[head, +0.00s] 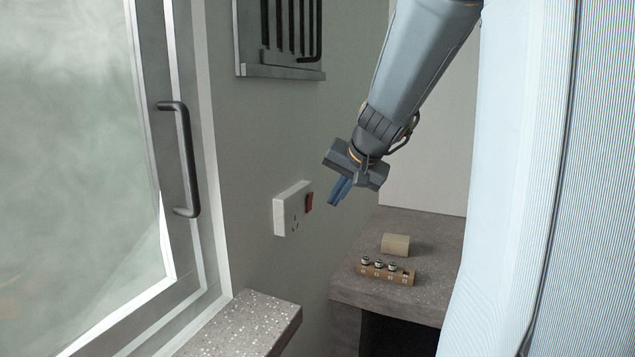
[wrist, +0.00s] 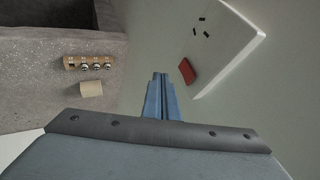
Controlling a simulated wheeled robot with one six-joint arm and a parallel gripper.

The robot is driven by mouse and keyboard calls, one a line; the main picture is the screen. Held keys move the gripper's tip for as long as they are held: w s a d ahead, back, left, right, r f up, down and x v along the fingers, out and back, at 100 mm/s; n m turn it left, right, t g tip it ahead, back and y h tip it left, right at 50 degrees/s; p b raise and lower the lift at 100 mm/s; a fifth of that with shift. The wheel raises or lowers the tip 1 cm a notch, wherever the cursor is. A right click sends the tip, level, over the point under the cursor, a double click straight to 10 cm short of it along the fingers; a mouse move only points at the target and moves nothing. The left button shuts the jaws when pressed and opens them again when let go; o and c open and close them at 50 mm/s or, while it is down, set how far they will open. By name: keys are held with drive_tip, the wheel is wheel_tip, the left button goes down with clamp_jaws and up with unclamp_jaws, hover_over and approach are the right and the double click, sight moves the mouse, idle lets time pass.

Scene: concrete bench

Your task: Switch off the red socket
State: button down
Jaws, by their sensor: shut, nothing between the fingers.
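A white wall socket (head: 290,208) with a red rocker switch (head: 309,201) is mounted on the grey-green wall, left of my gripper in the head view. In the wrist view the socket plate (wrist: 234,38) is at the upper right, with its dark pin holes showing, and the red switch (wrist: 187,71) is at its near edge. My gripper (head: 335,203) is shut and empty, with blue fingers. In the wrist view the fingertips (wrist: 159,76) are a little left of the switch and look apart from it. I cannot tell whether the switch is on or off.
A speckled bench (head: 426,230) stands at the lower right, holding a wooden block with several small weights (head: 388,271) and a tan cylinder (head: 396,244). A glass door with a dark handle (head: 186,160) is at left. A speckled ledge (head: 249,322) juts out below the socket.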

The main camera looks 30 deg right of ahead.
sight(310, 202)
drive_tip(key=shift+w+a+r+p, duration=0.1)
drive_tip(key=shift+w+a+p, duration=0.5)
drive_tip(key=shift+w, duration=0.25)
drive_tip(key=shift+w+a+p, duration=0.45)
drive_tip(key=shift+w+a, duration=0.2)
drive_tip(key=shift+w, duration=0.15)
drive_tip(key=shift+w+a+r, duration=0.15)
drive_tip(key=shift+w+a, duration=0.05)
drive_tip(key=shift+w, duration=0.05)
drive_tip(key=shift+r, duration=0.1)
drive_tip(key=shift+r+p, duration=0.7)
drive_tip(key=shift+p, duration=0.1)
